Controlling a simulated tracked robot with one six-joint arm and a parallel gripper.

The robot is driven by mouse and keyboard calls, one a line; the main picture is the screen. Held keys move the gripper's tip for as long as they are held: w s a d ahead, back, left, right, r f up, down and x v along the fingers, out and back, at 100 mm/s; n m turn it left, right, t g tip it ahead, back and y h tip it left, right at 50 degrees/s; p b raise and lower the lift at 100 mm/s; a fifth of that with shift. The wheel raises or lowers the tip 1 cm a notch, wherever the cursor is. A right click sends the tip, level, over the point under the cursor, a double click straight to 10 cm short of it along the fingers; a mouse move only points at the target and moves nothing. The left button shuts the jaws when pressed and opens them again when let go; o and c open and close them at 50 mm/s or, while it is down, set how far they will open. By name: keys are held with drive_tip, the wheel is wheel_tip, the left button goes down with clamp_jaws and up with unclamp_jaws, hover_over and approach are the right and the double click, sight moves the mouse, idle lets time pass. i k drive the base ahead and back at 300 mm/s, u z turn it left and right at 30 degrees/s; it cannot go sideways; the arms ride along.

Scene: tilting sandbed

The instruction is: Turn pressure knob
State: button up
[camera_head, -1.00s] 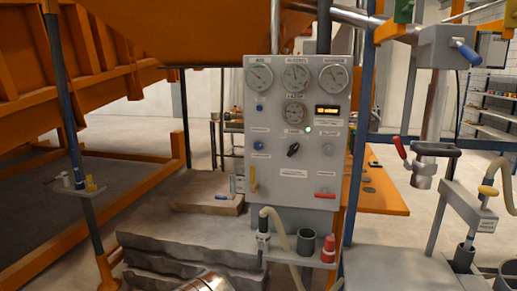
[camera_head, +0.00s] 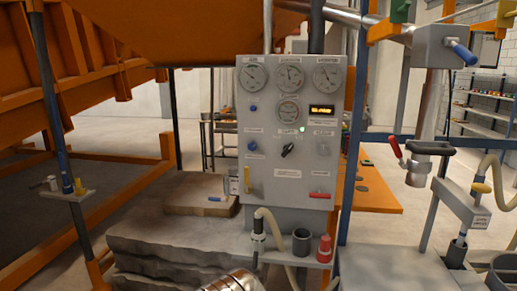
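A grey control panel (camera_head: 270,175) stands upright near the middle of the view, facing me. It carries a black knob (camera_head: 288,150) with a pointer, tilted up to the right. Two blue knobs sit at its left side, an upper one (camera_head: 253,108) and a lower one (camera_head: 252,146). A pale grey knob (camera_head: 323,149) is at its right. The labels are too small to read, so I cannot tell which is the pressure knob. Several round gauges (camera_head: 289,77) and a lit display (camera_head: 323,111) are above the knobs. My gripper is not in view.
A yellow lever (camera_head: 247,178) and a red handle (camera_head: 319,195) are low on the panel. A hose (camera_head: 275,228), a dark cup (camera_head: 302,242) and a red cone-like piece (camera_head: 324,248) stand in front below. Blue posts and a valve with a red lever (camera_head: 397,148) are at right.

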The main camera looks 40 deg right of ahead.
sight(252, 146)
drive_tip(key=u, duration=0.05)
drive_tip(key=i, duration=1)
drive_tip(key=z, duration=0.05)
